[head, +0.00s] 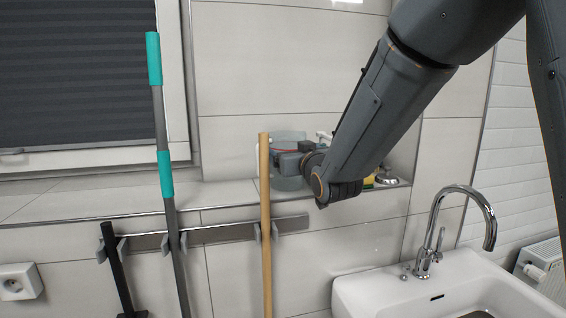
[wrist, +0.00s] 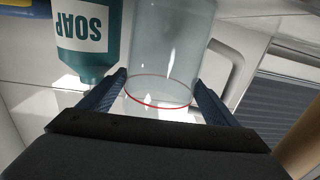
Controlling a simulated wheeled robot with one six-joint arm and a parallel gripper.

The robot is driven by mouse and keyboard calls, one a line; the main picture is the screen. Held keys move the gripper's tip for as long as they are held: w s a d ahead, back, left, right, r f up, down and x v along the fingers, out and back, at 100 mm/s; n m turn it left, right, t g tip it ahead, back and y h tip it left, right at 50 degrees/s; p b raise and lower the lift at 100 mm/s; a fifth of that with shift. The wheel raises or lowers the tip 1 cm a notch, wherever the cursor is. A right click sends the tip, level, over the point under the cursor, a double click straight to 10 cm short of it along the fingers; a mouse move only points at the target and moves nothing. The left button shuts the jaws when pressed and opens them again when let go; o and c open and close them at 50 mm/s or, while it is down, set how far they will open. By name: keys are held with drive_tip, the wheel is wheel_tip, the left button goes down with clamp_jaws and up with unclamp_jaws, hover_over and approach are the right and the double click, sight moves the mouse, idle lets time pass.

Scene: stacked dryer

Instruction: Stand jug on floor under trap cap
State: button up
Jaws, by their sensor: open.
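The jug (head: 290,138) is a clear, bluish container on the tiled ledge, partly hidden behind my gripper and a wooden pole. In the wrist view the jug (wrist: 168,50) fills the space between my fingers, with a red line around it and a pale handle (wrist: 222,75) at its right. My gripper (head: 284,163) is open, its fingers (wrist: 158,92) on either side of the jug; I cannot tell whether they touch it. The trap cap and the floor are not in view.
A teal soap bottle (wrist: 88,62) stands close beside the jug. The wooden pole (head: 265,225) and a grey-teal pole (head: 168,215) hang from a wall rail (head: 205,232) in front of the ledge. A white sink (head: 415,295) with a chrome tap (head: 433,245) is at lower right.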

drive_tip(key=p+x, duration=0.1)
drive_tip(key=x, duration=0.4)
drive_tip(key=shift+p, duration=0.35)
drive_tip(key=c, duration=0.9)
drive_tip(key=shift+o, duration=0.2)
drive_tip(key=shift+r, duration=0.15)
